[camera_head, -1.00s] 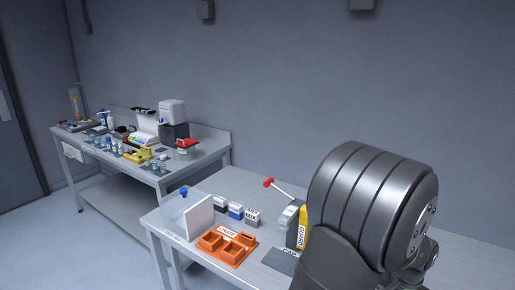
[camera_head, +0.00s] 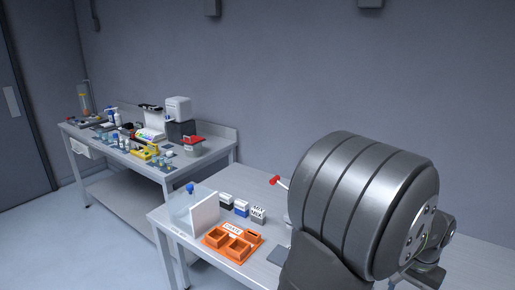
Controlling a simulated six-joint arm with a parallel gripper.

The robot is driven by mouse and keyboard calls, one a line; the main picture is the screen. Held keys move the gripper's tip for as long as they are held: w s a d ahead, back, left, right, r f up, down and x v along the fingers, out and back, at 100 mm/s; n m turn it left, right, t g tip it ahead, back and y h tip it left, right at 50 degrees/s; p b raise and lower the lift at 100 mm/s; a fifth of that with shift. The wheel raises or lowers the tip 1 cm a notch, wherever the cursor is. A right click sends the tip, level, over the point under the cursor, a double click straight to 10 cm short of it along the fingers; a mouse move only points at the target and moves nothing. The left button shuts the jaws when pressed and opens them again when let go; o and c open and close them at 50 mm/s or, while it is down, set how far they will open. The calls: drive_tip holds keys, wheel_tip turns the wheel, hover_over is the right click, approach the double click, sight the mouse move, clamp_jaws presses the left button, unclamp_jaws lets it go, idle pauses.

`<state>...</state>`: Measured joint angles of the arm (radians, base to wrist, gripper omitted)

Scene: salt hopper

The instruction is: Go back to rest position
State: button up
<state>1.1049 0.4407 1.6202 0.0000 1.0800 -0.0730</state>
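My arm's large grey link (camera_head: 365,200) fills the right of the head view, above the near table (camera_head: 235,184). My gripper does not show; it is out of the frame or hidden behind the link. No object can be seen held.
An orange tray (camera_head: 218,241) with compartments, a white panel (camera_head: 204,213) and several small labelled boxes (camera_head: 241,208) stand on the near table. A red-ended tool (camera_head: 275,181) lies behind them. A second bench (camera_head: 215,151) with lab items stands at the left back.

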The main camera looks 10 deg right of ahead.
wheel_tip(320, 180, up, 11)
wheel_tip(320, 180, down, 18)
drive_tip(key=shift+r, duration=0.1)
drive_tip(key=shift+f, duration=0.3)
drive_tip(key=m, duration=0.4)
drive_tip(key=shift+r, duration=0.1)
drive_tip(key=m, duration=0.4)
drive_tip(key=shift+m, duration=0.4)
drive_tip(key=m, duration=0.4)
drive_tip(key=shift+m, duration=2.1)
